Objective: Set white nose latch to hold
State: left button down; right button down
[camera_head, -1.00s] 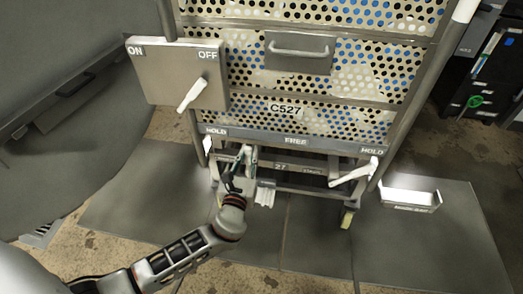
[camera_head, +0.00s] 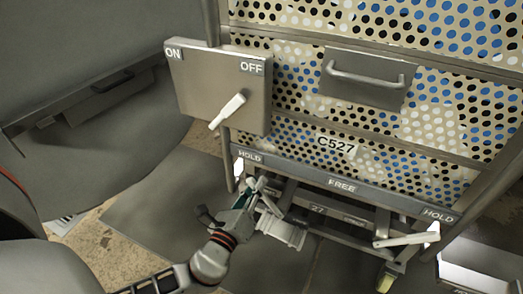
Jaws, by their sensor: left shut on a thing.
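The cart carries a grey strip (camera_head: 341,186) marked HOLD at the left, FREE in the middle and HOLD at the right. My left gripper (camera_head: 254,197) is low at the left of the cart, below the left HOLD mark. It is shut on a slim white latch lever (camera_head: 263,190), whose lower part the fingers hide. A white ribbed piece (camera_head: 284,230) sits just right of the fingers. Another white lever (camera_head: 405,239) lies nearly level under the right HOLD mark, its free end to the left. My right gripper is not in view.
A grey ON/OFF box (camera_head: 220,92) with a white lever (camera_head: 228,110) stands out above my left gripper. A drawer-like panel with a bar handle (camera_head: 366,76) is on the dotted cart front. A large grey rounded body (camera_head: 95,130) fills the left side.

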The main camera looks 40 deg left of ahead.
aim_at(259, 153)
pick_arm(q)
jog(key=shift+a+f, duration=0.1)
dwell(0.3)
jog(key=c, duration=1.9)
grip_release()
notch_tip(259, 153, up, 10)
